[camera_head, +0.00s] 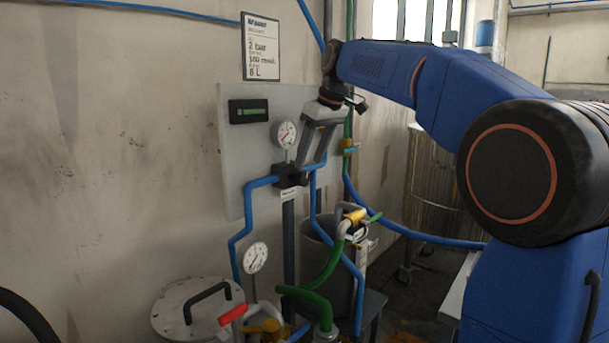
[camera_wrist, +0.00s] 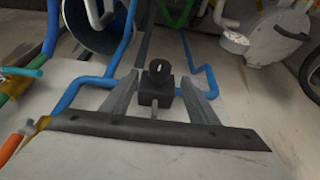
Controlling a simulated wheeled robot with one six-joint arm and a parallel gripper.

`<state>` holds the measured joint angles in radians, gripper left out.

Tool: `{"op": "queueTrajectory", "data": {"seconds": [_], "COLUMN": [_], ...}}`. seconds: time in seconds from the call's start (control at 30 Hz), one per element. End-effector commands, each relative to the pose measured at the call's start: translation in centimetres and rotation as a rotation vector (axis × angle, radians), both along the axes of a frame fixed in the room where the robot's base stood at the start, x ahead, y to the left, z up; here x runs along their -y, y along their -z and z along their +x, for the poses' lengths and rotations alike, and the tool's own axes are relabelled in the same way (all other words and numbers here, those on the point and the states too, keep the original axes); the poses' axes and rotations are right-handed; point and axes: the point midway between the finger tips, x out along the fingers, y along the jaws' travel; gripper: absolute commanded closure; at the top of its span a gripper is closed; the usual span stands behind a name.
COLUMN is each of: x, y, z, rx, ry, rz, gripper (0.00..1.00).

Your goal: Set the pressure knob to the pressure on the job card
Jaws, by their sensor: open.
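The job card (camera_head: 262,47) hangs on the wall at the upper middle of the head view. Its line "2 bar" is readable; smaller lines are blurred. The black pressure knob (camera_wrist: 160,71) stands on a dark regulator block (camera_wrist: 155,92) in the wrist view. The block also shows on the grey panel in the head view (camera_head: 289,176). My gripper (camera_wrist: 161,79) is open, with one finger on each side of the knob and visible gaps to both. In the head view, my gripper (camera_head: 307,158) hides the knob. A round gauge (camera_head: 286,134) sits above the block; its reading is too small to tell.
Blue pipes (camera_head: 258,182) run from both sides of the block. A dark display (camera_head: 249,111) is on the panel (camera_head: 232,150). Below are a second gauge (camera_head: 256,257), a lidded vessel (camera_head: 171,309) and a green hose (camera_head: 322,279). A metal drum (camera_head: 428,185) stands right.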

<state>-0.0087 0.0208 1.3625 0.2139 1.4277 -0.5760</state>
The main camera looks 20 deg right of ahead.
Motion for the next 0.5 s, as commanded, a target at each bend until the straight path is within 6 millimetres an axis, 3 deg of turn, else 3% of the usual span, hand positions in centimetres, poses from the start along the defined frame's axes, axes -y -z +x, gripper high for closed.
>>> {"op": "queueTrajectory", "data": {"seconds": [0.23, 0.5], "x": [-0.9, -1.3], "y": [3.8, 5.7], "z": [1.3, 1.9], "rx": [-0.002, -0.001], "ry": [0.001, 0.000], "rz": [0.000, -0.001], "gripper": [0.46, 0.46]}}
